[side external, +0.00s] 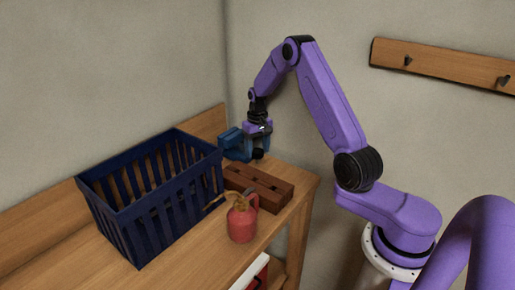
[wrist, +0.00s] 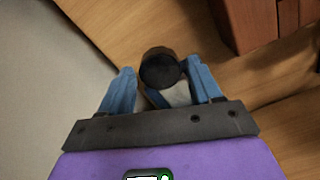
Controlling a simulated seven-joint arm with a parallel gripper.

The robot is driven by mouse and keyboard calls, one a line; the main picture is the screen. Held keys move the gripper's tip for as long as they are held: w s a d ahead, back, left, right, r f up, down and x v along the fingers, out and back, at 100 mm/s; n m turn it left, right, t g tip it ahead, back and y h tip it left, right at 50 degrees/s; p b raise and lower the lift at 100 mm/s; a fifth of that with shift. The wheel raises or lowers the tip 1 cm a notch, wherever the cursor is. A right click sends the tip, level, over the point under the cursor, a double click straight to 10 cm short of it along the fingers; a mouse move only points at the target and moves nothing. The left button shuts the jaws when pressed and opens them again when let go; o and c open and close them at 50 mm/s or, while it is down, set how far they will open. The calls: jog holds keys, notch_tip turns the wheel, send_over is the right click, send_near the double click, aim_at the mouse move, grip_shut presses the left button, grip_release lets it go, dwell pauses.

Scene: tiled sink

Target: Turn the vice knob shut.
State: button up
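The blue vice (side external: 234,143) stands at the far end of the wooden bench, close to the wall. Its round black knob (side external: 258,154) is at the right, just under my gripper (side external: 260,145). In the wrist view the knob (wrist: 161,68) lies between the two blue fingertips of my gripper (wrist: 160,72). The fingers are spread apart. A gap shows between the knob and the left finger; the right finger is very near its edge, and I cannot tell whether they touch. Most of the vice body is hidden in the wrist view.
A reddish-brown wooden block (side external: 259,187) with holes lies in front of the vice. A red oil can (side external: 242,221) stands nearer, and a dark blue slatted basket (side external: 128,187) is at the left. The wall (side external: 165,60) is close behind the vice.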

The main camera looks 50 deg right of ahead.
jog(key=shift+o, duration=0.2)
notch_tip(320, 180, up, 18)
jog(key=shift+f, duration=0.25)
dwell(0.4)
jog(key=n, duration=0.4)
send_near(257, 151)
notch_tip(257, 151, down, 9)
jog(key=shift+d+r, duration=0.15)
jog(key=shift+r, duration=0.05)
dwell(0.6)
